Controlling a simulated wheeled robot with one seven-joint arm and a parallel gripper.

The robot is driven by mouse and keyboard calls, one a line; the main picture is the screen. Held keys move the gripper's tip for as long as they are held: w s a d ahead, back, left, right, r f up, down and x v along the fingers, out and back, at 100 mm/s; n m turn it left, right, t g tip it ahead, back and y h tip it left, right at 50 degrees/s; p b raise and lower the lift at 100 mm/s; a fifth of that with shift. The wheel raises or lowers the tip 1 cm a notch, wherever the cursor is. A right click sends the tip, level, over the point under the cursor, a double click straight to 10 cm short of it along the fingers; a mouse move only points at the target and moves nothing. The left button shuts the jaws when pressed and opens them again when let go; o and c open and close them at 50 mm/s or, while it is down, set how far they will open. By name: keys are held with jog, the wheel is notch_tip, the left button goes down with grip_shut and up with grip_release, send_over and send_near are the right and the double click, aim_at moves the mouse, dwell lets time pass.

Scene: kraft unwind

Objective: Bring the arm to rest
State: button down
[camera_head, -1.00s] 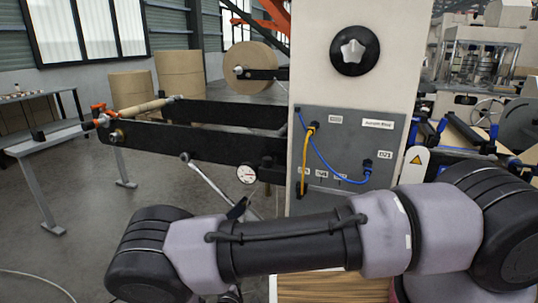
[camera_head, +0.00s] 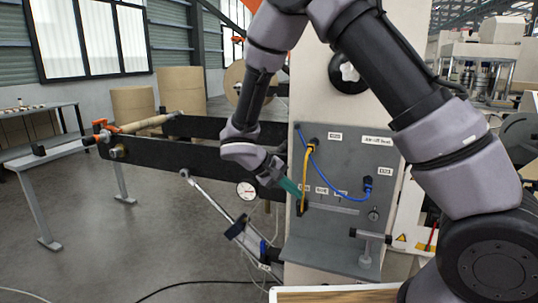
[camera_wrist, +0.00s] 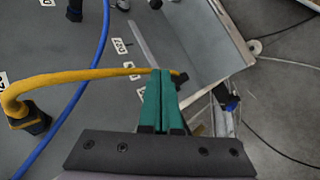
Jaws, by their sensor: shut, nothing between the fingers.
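My arm is raised in an arch across the head view. My gripper (camera_head: 291,187) points at the grey panel (camera_head: 345,235) on the machine's front. Its green fingers are shut with nothing between them, as the wrist view (camera_wrist: 160,100) also shows. In the head view the fingertips are close to the lower part of the yellow cable (camera_head: 305,175). In the wrist view the yellow cable (camera_wrist: 90,74) runs behind the fingertips to a dark plug. I cannot tell whether the fingers touch it.
A blue cable (camera_head: 330,165) hangs beside the yellow one. A round gauge (camera_head: 246,190) and black roll arms (camera_head: 180,155) lie left of the panel. A grey ledge sticks out below it. A wooden top (camera_head: 340,295) is at the bottom. Floor at left is open.

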jog(key=s+d+r+m+g+y, duration=0.1)
jog(key=s+d+r+m+y, duration=0.15)
jog(key=d+r, duration=0.45)
jog(key=s+d+r+m+g+y, duration=0.1)
jog(key=s+d+r+m+y, duration=0.2)
jog(key=r, duration=0.6)
jog(key=s+d+r+m+t+y, duration=0.3)
jog(key=s+d+r+t+y, duration=0.2)
jog(key=s+r, duration=0.5)
notch_tip(320, 180, up, 3)
jog(key=shift+d+f+t, duration=0.2)
jog(key=shift+d+t, duration=0.4)
jog(key=shift+d, duration=0.55)
